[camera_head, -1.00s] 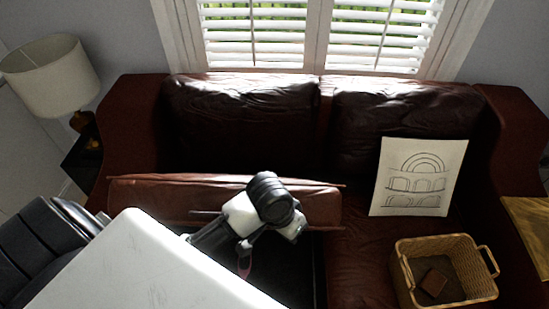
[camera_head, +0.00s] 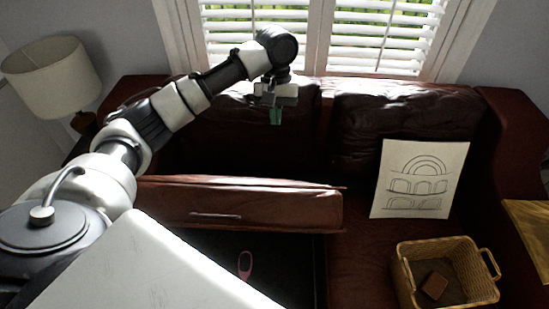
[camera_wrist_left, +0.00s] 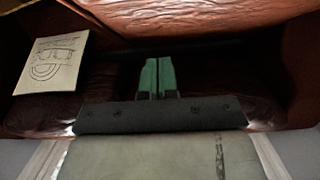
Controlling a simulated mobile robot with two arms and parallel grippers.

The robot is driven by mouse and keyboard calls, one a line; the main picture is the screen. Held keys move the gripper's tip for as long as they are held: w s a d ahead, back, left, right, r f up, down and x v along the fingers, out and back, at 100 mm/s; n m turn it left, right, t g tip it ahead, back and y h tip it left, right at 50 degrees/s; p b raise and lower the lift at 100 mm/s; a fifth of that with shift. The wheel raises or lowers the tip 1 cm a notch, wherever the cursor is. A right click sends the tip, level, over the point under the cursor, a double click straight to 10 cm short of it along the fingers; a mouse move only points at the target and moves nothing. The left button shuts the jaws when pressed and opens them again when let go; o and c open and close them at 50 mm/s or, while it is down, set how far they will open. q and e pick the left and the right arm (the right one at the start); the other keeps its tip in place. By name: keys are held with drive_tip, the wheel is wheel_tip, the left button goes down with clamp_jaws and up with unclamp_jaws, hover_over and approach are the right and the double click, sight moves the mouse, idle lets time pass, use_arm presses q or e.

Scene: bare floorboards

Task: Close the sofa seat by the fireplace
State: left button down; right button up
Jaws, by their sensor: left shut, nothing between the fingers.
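The dark red leather sofa (camera_head: 505,130) has its left seat (camera_head: 260,207) raised, with a slim handle (camera_head: 215,215) on its front face. Under it a dark compartment (camera_head: 205,250) is open, and a pink looped object (camera_head: 245,265) lies inside. My left gripper (camera_head: 276,116) hangs over and behind the raised seat, in front of the left back cushion, apart from the seat in the picture. Its green fingers (camera_wrist_left: 157,76) are together and empty in the wrist view. My right gripper is not in view. No fireplace shows.
A drawing (camera_head: 420,180) leans on the right back cushion; it also shows in the wrist view (camera_wrist_left: 50,62). A wicker basket (camera_head: 408,287) with a small brown block (camera_head: 434,286) stands on the right seat. A lamp (camera_head: 52,78) stands at left.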

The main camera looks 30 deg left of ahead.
use_arm(q)
drive_tip(key=s+f+p, duration=0.1)
drive_tip(key=f, duration=0.2)
drive_tip(key=s+d+f+p, duration=0.1)
drive_tip(key=f, duration=0.3)
drive_tip(key=s+f, duration=0.1)
drive_tip(key=f, duration=0.3)
drive_tip(key=shift+s+d+f+p, duration=0.1)
drive_tip(key=shift+s+d+p, duration=0.2)
drive_tip(key=shift+d+p, duration=0.1)
drive_tip(key=shift+s+d+f, duration=0.2)
drive_tip(key=shift+s+f, duration=0.1)
drive_tip(key=shift+f, duration=0.1)
